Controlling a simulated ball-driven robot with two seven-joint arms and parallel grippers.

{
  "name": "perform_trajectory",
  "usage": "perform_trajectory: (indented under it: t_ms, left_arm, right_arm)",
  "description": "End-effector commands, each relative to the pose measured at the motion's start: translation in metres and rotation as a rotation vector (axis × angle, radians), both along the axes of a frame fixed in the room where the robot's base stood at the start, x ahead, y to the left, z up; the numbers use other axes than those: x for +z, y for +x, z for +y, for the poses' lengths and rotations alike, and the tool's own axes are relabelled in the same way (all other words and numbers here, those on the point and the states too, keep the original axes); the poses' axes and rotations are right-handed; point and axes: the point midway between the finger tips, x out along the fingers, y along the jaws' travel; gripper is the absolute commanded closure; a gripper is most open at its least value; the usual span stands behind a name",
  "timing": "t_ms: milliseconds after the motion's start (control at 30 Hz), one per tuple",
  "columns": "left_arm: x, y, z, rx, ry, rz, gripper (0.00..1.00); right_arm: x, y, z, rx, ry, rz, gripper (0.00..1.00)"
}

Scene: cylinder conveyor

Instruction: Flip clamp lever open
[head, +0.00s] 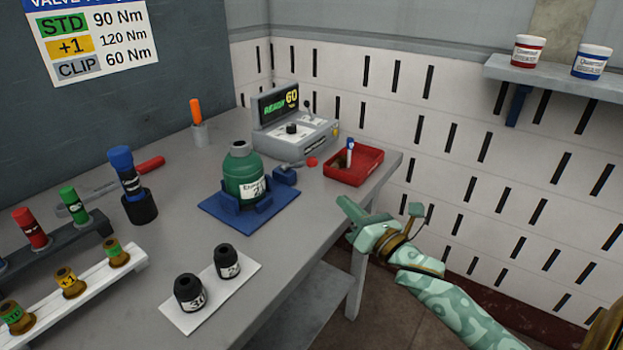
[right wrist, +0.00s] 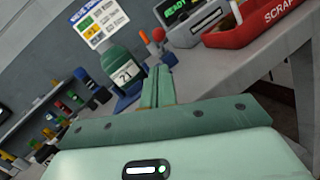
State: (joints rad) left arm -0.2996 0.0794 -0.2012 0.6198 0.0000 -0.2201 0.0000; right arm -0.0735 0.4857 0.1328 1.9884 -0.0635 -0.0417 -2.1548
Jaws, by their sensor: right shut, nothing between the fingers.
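The clamp is a blue block (head: 286,176) on the bench, at the right side of a green cylinder (head: 243,168). Its lever (head: 298,164) ends in a red knob (head: 312,161) that points right. The cylinder stands upright in a blue cradle (head: 210,205). My right gripper (head: 345,206) is shut and empty, off the bench's right edge and apart from the lever. In the right wrist view its closed fingers (right wrist: 158,88) point towards the cylinder and the red knob (right wrist: 158,35). My left gripper is not in view.
A red tray (head: 372,172) sits right of the lever, near the bench edge. A grey device (head: 290,138) reading READY 60 stands behind. Racks of coloured parts fill the left.

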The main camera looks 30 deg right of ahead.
Motion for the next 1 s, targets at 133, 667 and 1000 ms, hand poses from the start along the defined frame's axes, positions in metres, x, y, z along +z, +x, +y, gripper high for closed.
perform_trajectory:
  t_ms: [133, 667, 1000]
  left_arm:
    - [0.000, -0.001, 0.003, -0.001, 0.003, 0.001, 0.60]
    - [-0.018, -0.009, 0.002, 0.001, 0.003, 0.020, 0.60]
    - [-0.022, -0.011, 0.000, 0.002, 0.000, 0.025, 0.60]
  right_arm:
    - [0.000, 0.001, 0.000, -0.001, 0.002, 0.001, 1.00]
    - [0.009, 0.077, 0.004, -0.001, 0.004, 0.002, 1.00]
    - [0.014, 0.099, 0.006, 0.000, 0.003, 0.004, 1.00]
